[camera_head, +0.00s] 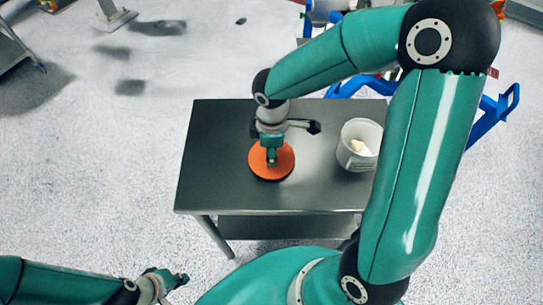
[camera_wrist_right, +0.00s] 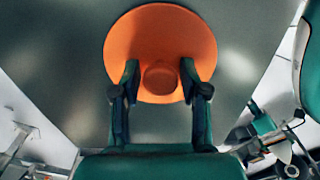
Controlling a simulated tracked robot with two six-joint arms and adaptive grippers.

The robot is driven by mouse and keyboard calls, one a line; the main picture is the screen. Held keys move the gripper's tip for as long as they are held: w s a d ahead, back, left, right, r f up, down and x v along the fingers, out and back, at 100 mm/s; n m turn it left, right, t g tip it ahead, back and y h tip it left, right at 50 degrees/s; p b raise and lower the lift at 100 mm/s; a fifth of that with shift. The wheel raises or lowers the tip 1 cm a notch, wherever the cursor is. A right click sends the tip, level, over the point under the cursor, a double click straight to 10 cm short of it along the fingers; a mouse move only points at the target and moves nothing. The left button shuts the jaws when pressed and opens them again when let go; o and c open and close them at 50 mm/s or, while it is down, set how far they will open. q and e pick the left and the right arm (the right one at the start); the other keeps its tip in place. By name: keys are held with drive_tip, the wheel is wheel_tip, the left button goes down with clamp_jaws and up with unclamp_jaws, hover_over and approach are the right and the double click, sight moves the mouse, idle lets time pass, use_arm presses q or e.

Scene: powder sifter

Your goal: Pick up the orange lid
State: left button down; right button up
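The orange lid (camera_head: 285,163) is a flat round disc lying on the dark metal table. In the right wrist view the lid (camera_wrist_right: 125,40) shows a round knob (camera_wrist_right: 160,78) in its middle. My right gripper (camera_head: 271,160) points down over the lid in the head view. In the right wrist view its two fingers (camera_wrist_right: 160,75) are apart, one on each side of the knob. Whether they touch the knob is hard to tell. My left gripper (camera_head: 172,281) is low at the left, away from the table, and too small to read its fingers.
The dark metal table (camera_head: 215,150) has bare room left of the lid. A white bucket (camera_head: 351,155) with pale contents stands on it, to the right of the lid. Blue framework (camera_head: 490,118) shows behind my right arm. The floor left of the table is mostly clear.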

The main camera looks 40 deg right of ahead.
drive_tip(key=c, duration=0.5)
drive_tip(key=shift+o, duration=0.2)
drive_tip(key=shift+r, duration=0.15)
